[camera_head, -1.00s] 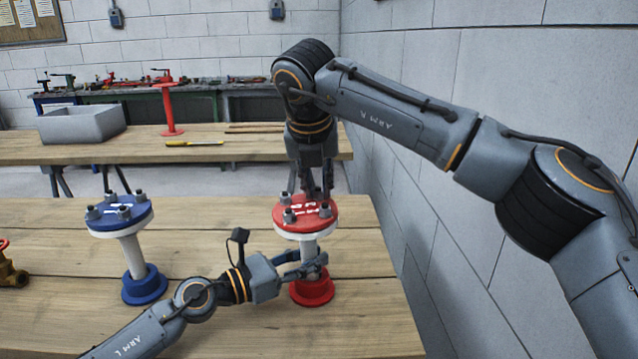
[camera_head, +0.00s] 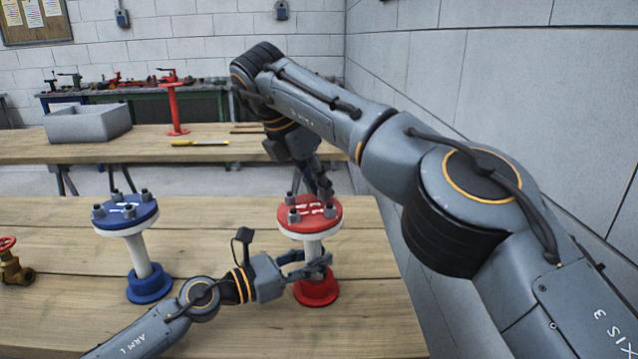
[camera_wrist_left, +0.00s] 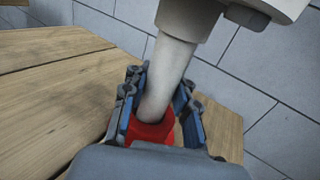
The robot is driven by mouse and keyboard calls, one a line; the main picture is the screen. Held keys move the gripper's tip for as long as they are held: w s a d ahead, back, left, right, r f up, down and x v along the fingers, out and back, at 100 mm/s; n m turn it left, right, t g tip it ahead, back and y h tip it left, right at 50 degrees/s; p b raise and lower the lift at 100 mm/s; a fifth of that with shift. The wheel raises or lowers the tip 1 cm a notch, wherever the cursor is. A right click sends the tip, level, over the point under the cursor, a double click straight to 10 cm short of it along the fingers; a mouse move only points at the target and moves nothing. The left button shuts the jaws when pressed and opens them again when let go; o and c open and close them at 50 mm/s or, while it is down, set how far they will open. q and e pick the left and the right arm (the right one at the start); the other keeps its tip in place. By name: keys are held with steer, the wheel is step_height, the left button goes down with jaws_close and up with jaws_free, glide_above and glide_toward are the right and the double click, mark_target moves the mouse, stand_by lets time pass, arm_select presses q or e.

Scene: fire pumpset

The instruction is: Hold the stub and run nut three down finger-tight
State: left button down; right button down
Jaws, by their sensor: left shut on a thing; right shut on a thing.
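The red stub (camera_head: 312,246) stands on the near bench, with a red top flange (camera_head: 309,222), a white neck and a red foot. Several grey bolts and nuts stand around the flange. My left gripper (camera_head: 318,266) is shut around the white neck below the flange; the left wrist view also shows the neck (camera_wrist_left: 168,75) between the fingers. My right gripper (camera_head: 326,190) comes down from above, tilted, and is shut on a nut at the flange's far right edge. Its fingers hide most of that nut, so I cannot tell how far down it sits.
A blue flanged stub (camera_head: 126,213) stands to the left on the near bench. A brass valve with a red handwheel (camera_head: 12,265) is at the far left. The back bench holds a grey bin (camera_head: 88,123), a yellow tool (camera_head: 200,143) and a red stand (camera_head: 176,108). A block wall is on the right.

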steer(key=shift+w+m, duration=0.1)
steer(key=shift+m, duration=0.3)
steer(key=c, duration=1.3)
jaws_free()
steer(key=shift+o, duration=0.2)
steer(key=shift+n, duration=0.3)
